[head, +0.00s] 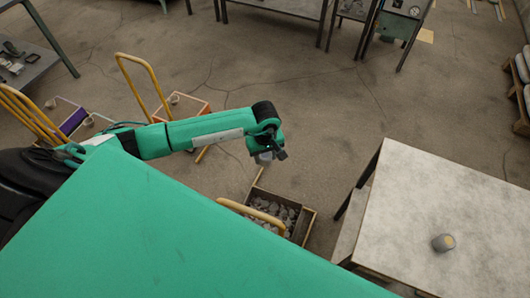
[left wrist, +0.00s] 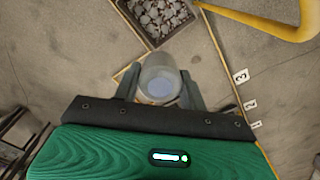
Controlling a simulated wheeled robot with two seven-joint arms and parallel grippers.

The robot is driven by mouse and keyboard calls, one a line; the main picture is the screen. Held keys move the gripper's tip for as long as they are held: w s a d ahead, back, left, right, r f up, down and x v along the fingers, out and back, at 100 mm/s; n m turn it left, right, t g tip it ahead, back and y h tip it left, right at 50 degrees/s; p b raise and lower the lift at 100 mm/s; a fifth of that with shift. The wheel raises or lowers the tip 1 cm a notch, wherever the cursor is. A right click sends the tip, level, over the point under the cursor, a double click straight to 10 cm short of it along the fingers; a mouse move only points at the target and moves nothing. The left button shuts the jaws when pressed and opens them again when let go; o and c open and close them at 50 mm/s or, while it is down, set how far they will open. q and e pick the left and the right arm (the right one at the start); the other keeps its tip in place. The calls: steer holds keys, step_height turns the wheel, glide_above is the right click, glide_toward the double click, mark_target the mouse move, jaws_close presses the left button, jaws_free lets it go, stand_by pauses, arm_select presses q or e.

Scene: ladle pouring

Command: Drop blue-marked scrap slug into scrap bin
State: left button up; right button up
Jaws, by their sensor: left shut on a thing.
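My left gripper (head: 268,155) is shut on a grey cylindrical slug (head: 264,158) and holds it above the floor. In the left wrist view, the slug (left wrist: 160,80) sits between the two fingers of my left gripper (left wrist: 161,84), and its end face is pale blue. The scrap bin (head: 309,216), a dark open box holding many grey pieces, stands on the floor below and slightly right of the gripper in the head view. In the left wrist view the bin (left wrist: 133,27) is at the top, beyond the slug. My right gripper is out of view.
A pale table (head: 410,200) stands at the right with another grey slug (head: 443,243), marked yellow-orange, on it. A yellow handle (head: 250,212) rises at the bin's near side. Carts with yellow handles (head: 140,75) stand at the left. The floor beyond the bin is open.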

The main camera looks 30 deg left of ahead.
mark_target(265, 155)
arm_select(q)
steer(key=o, duration=1.2)
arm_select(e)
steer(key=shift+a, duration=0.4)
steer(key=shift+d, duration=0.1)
arm_select(q)
steer(key=shift+r, duration=0.2)
step_height(265, 155, up, 14)
steer(key=b, duration=0.3)
steer(key=shift+f+b, duration=0.25)
steer(key=shift+b, duration=0.1)
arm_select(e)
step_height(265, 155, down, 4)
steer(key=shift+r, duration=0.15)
